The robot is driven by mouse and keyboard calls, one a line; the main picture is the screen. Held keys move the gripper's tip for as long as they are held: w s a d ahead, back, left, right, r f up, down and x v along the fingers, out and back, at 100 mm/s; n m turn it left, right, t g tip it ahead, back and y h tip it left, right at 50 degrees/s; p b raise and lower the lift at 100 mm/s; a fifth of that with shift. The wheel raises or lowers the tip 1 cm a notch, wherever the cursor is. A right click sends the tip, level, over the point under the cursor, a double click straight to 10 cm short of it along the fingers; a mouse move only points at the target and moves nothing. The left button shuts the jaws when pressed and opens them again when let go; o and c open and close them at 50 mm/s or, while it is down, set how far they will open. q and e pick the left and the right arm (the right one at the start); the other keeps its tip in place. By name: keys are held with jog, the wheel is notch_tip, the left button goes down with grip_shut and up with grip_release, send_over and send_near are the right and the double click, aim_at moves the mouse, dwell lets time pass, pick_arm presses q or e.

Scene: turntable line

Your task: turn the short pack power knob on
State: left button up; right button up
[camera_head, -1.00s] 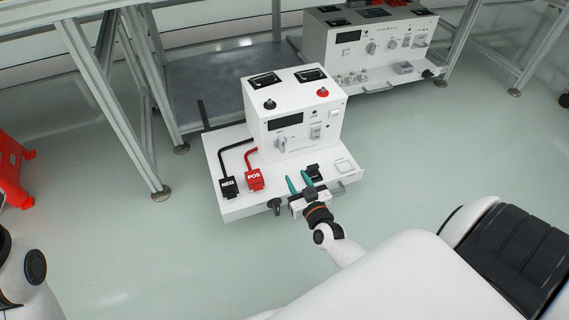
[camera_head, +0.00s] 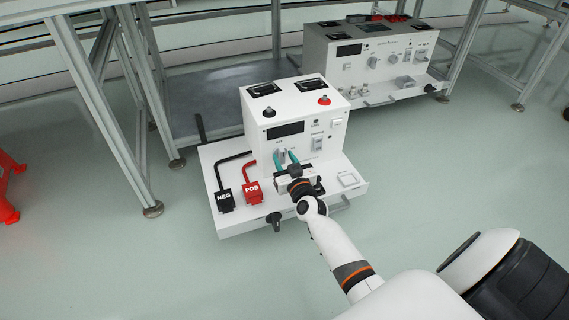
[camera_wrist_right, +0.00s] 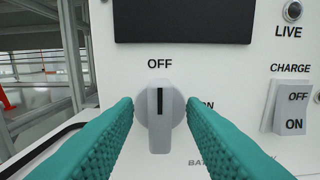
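The white power knob (camera_wrist_right: 159,122) is on the front panel of the near, shorter white pack (camera_head: 258,155). Its black line points straight up at the OFF label; an ON label is partly hidden to its right. In the head view the knob (camera_head: 281,152) is mostly covered by my right gripper (camera_head: 286,157). In the right wrist view the right gripper (camera_wrist_right: 160,106) is open, with one teal finger on each side of the knob. I cannot tell whether the fingers touch it. My left gripper is not in view.
A CHARGE rocker switch (camera_wrist_right: 290,107) and a LIVE button (camera_wrist_right: 292,11) are right of the knob, a dark display (camera_wrist_right: 183,20) above. NEG (camera_head: 225,199) and POS (camera_head: 252,192) connectors lie on the base at left. A longer pack (camera_head: 335,75) stands behind.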

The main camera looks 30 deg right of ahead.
jog(key=shift+w, duration=0.15)
grip_shut()
